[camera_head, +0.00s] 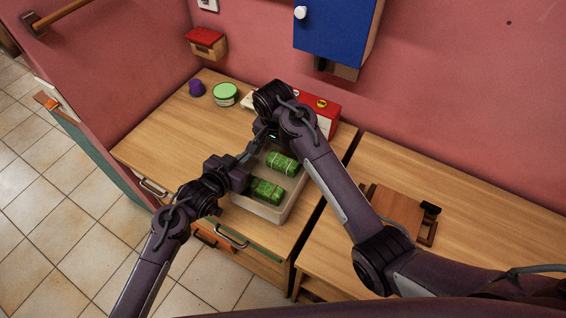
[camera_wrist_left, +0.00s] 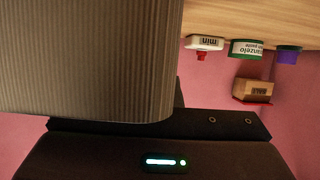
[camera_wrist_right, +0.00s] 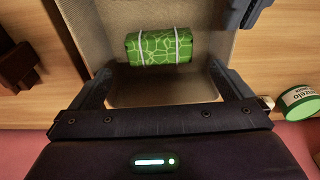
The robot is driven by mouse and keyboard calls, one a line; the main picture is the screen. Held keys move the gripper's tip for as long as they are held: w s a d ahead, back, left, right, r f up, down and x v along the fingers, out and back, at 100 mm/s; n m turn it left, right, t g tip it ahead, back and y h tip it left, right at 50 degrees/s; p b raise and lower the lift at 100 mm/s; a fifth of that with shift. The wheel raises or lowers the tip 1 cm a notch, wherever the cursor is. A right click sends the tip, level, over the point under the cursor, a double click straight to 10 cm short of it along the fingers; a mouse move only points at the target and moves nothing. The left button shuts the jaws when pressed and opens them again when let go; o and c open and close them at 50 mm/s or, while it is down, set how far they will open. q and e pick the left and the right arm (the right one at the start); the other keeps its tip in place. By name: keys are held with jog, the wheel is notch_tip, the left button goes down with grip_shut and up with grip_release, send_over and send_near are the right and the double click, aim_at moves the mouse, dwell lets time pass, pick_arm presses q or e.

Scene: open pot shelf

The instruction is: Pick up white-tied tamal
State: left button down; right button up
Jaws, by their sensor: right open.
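The white-tied tamal (camera_wrist_right: 158,47) is a green patterned bundle with two white ties, lying in the tray in the right wrist view. In the head view a green tamal with pale ties (camera_head: 282,162) lies at the back of the beige tray (camera_head: 262,213). Another green tamal (camera_head: 265,190) lies nearer the front. My right gripper (camera_wrist_right: 162,70) is open above the tray, with the tamal just beyond its fingertips and nothing between them. My left gripper (camera_head: 249,157) is at the tray's left side. Its fingers are not clear, and a ribbed grey surface fills much of the left wrist view.
A green-lidded tub (camera_head: 225,95) and a purple cup (camera_head: 196,88) stand at the back left of the counter. A red box (camera_head: 322,108) is behind my right arm. A wooden board (camera_head: 393,213) lies on the right counter. A blue cabinet (camera_head: 334,30) hangs above.

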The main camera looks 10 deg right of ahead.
aim_at(283, 160)
jog(key=f, duration=0.5)
jog(key=w+f, duration=0.1)
jog(key=f, duration=0.1)
jog(key=shift+d+f, duration=0.2)
jog(key=shift+d, duration=0.15)
jog(key=shift+c, duration=0.4)
jog(key=c, duration=0.7)
jog(key=shift+c, duration=0.5)
jog(key=shift+r, duration=0.1)
notch_tip(283, 160, up, 10)
jog(key=shift+f, duration=0.1)
